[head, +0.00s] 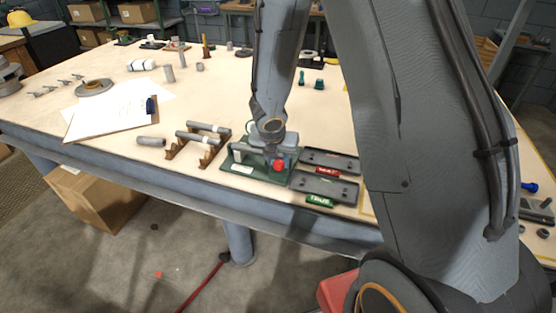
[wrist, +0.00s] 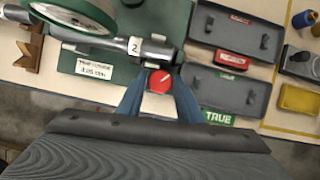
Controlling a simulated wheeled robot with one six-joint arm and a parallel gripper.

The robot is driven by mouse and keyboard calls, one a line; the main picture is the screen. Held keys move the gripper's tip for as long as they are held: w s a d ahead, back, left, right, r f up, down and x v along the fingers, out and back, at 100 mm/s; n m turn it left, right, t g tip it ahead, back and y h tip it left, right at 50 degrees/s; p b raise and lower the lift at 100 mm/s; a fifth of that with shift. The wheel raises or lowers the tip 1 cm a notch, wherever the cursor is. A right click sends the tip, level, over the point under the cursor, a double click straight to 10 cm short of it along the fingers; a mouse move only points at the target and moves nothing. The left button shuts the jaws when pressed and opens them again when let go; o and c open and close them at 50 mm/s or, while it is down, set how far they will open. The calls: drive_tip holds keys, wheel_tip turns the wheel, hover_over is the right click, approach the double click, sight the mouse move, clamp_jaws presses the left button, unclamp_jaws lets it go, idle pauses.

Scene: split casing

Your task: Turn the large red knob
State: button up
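The red knob (head: 278,165) is on the front of a green-based fixture (head: 238,160) near the table's front edge. In the wrist view the knob (wrist: 160,81) is round and red with a pale mark on its face. My gripper (wrist: 160,88) has its two blue fingers on the left and right of the knob, spread apart. A narrow gap seems to show on each side; I cannot tell whether either finger touches it. In the head view my wrist hangs over the fixture and the fingers are hard to make out.
A round green-rimmed dial (wrist: 75,12) and a grey cylinder marked 2 (wrist: 150,48) sit close beyond the fingers. Grey trays (head: 325,187) with red and green labels stand right of the fixture. Wooden stands with grey cylinders (head: 200,138) are to the left.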

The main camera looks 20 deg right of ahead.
drive_tip(key=p+v, duration=0.2)
drive_tip(key=v, duration=0.5)
drive_tip(key=shift+r, duration=0.4)
idle(0.3)
drive_tip(key=s+r+m+g+y+b, duration=0.1)
drive_tip(key=s+m+b, duration=0.1)
drive_tip(key=s+m, duration=0.6)
drive_tip(key=s+d+r+m+g+y+b, duration=0.1)
drive_tip(key=s+m+b, duration=0.2)
drive_tip(key=s+m, duration=0.5)
drive_tip(key=shift+r+m+g, duration=0.25)
drive_tip(key=shift+m+g, duration=0.05)
drive_tip(key=shift+m, duration=6.6)
